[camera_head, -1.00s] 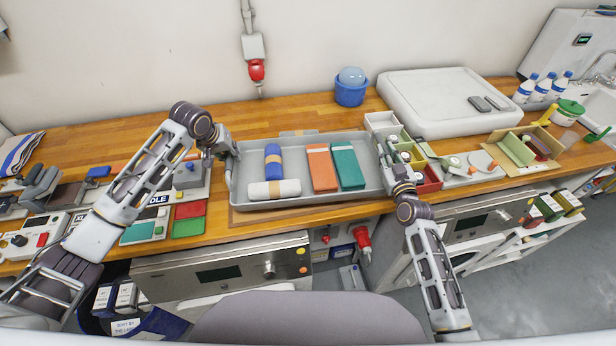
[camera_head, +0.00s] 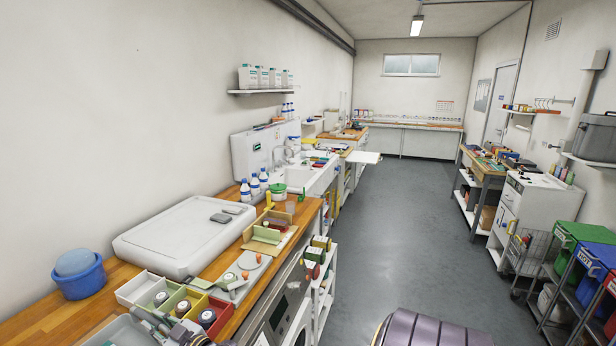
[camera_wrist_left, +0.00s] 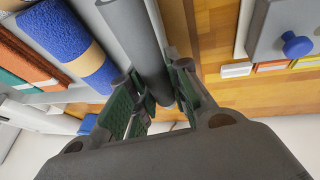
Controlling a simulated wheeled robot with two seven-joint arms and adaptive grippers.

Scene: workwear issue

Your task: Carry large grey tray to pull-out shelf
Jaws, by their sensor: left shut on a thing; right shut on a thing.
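The large grey tray (camera_head: 122,332) shows only as a corner at the bottom left of the head view. My right gripper (camera_head: 158,322) is at this corner, shut on the tray's rim. In the left wrist view my left gripper (camera_wrist_left: 160,92) is shut on the tray's grey rim (camera_wrist_left: 130,35). Inside the tray lie a rolled blue towel (camera_wrist_left: 62,45) with a tan band and folded orange (camera_wrist_left: 25,62) and green cloths. A white flat board (camera_head: 364,157), which looks like the pull-out shelf, juts from the counter farther down the left wall.
A divided bin (camera_head: 140,287), blue bucket (camera_head: 80,279) and white lidded box (camera_head: 185,235) stand on the wooden counter. A sink and bottles follow. The grey aisle floor (camera_head: 405,235) is clear; a cart, white cabinet and coloured bins line the right side.

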